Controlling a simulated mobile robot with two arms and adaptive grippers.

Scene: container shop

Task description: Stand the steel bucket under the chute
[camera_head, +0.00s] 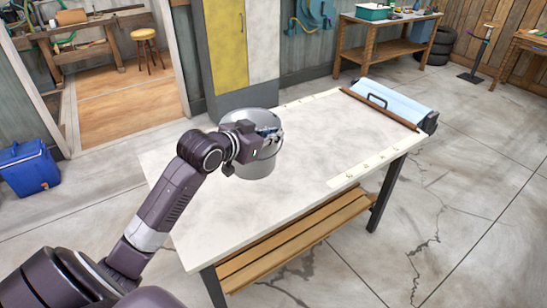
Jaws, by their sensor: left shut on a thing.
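The steel bucket (258,168) is upright at the left part of the pale worktable, near its far edge. My left gripper (266,133) is at the bucket's upper right side and shut on it, seemingly at the rim; the arm hides part of the bucket's front. I cannot tell whether the bucket's base touches the table top. No chute can be clearly made out in this view. My right gripper is not in view.
The worktable (300,190) has a wide clear top. A light-blue unit with a dark handle (395,101) is at its far right end, behind a brown strip. A yellow and white cabinet (228,45) stands behind. A blue cooler (28,167) is on the floor at left.

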